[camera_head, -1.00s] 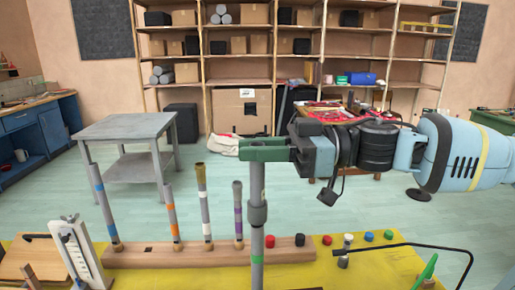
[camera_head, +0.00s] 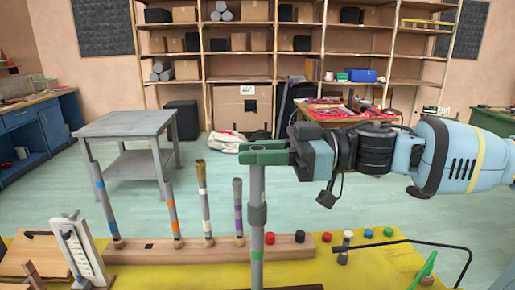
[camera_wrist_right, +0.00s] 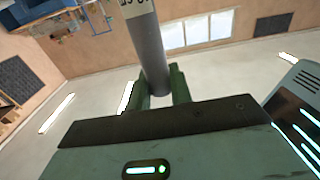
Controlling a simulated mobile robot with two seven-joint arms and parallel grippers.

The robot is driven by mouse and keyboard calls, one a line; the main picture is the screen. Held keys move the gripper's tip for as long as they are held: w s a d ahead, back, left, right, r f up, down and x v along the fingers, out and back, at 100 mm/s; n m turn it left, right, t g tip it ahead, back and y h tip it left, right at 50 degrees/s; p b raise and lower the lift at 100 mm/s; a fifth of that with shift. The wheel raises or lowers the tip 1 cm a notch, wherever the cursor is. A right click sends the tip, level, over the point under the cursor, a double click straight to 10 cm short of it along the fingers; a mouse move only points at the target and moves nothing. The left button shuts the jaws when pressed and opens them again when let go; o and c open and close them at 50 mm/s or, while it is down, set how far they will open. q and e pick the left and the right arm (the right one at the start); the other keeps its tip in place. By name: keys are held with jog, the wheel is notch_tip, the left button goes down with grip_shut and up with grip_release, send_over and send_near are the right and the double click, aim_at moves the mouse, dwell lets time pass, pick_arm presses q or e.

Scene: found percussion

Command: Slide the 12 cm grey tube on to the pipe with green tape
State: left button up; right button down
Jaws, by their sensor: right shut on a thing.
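My right gripper (camera_head: 264,152) is shut on the upper end of an upright grey tube (camera_head: 257,182). The tube also shows between the fingers in the right wrist view (camera_wrist_right: 150,55), with a white label partly cut off. Directly below it, in line, stands the pipe with green tape (camera_head: 257,253). A wider grey collar (camera_head: 257,215) sits between the held part and the tape. I cannot tell where the tube ends and the pipe begins, or how far one is around the other. My left gripper is not in view.
A wooden block (camera_head: 180,250) on the yellow tabletop (camera_head: 385,268) holds several upright taped pipes to the left. Small coloured caps (camera_head: 368,233) lie to the right. A thin black bent rod (camera_head: 430,244) and a white stand (camera_head: 82,250) are nearby.

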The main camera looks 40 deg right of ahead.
jog(key=shift+f, duration=1.1)
jog(key=c, duration=1.2)
grip_release()
jog(key=shift+o, duration=0.2)
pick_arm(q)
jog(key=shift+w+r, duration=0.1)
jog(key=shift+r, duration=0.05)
pick_arm(e)
jog(key=shift+s+d+r+p, duration=0.15)
jog(key=shift+r+p, duration=0.05)
jog(key=shift+p, duration=0.1)
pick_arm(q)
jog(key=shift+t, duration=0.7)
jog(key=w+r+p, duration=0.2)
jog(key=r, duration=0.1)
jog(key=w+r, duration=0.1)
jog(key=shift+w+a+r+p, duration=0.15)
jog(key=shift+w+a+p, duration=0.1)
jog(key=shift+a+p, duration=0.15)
pick_arm(e)
jog(key=v, duration=0.7)
jog(key=shift+d+f, duration=0.2)
